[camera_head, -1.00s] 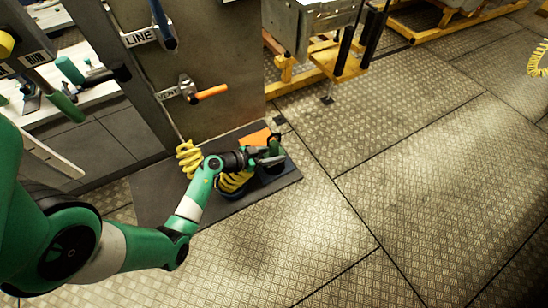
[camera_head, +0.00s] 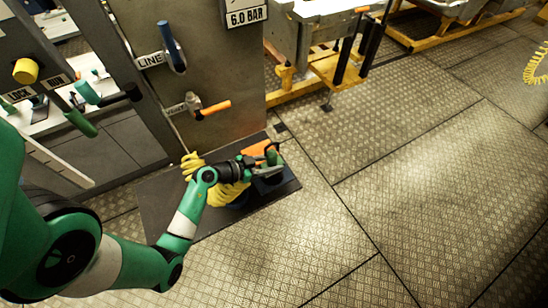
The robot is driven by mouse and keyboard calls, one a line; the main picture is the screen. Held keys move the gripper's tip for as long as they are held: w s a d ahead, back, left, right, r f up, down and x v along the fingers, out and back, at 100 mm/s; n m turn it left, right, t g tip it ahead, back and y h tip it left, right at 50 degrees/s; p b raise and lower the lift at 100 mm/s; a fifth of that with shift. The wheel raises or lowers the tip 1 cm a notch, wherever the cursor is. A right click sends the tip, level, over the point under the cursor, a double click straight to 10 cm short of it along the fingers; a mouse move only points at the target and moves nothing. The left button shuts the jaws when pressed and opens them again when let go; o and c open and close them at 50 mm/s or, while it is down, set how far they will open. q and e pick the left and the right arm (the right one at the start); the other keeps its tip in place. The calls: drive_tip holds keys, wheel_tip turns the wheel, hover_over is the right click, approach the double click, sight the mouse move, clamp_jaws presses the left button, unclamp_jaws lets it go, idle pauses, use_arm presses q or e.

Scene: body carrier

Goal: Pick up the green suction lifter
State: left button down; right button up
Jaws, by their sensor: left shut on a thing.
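The green suction lifter (camera_head: 271,158) is at the right end of a dark mat on the floor. Its green upper part shows between my left gripper's fingers, with a dark lower part beneath. My left gripper (camera_head: 267,162) is shut on the lifter, reaching in from the left. The fingers and wrist hide part of it, and I cannot tell whether it is clear of the mat. My right gripper is not in view.
The dark mat (camera_head: 165,205) also bears a coiled yellow hose (camera_head: 226,194), partly behind my arm, and an orange item (camera_head: 258,147). A grey cabinet with a LINE lever (camera_head: 173,48) and an orange-handled VENT valve (camera_head: 212,107) stands behind. The plated floor at right is clear.

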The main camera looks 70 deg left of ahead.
sight(271, 162)
use_arm(q)
drive_tip(key=r, duration=0.1)
drive_tip(key=d+r, duration=0.1)
drive_tip(key=s+r+p, duration=0.1)
drive_tip(key=shift+d+r, duration=0.2)
drive_tip(key=shift+d, duration=0.05)
drive_tip(key=s+d+r+p, duration=0.2)
drive_tip(key=s+d+r, duration=0.1)
drive_tip(key=s+d, duration=0.2)
drive_tip(key=shift+s+d, duration=0.15)
drive_tip(key=shift+d, duration=0.85)
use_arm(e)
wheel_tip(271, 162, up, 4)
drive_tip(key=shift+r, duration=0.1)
use_arm(q)
drive_tip(key=shift+r, duration=0.15)
wheel_tip(271, 162, up, 8)
drive_tip(key=shift+r, duration=0.15)
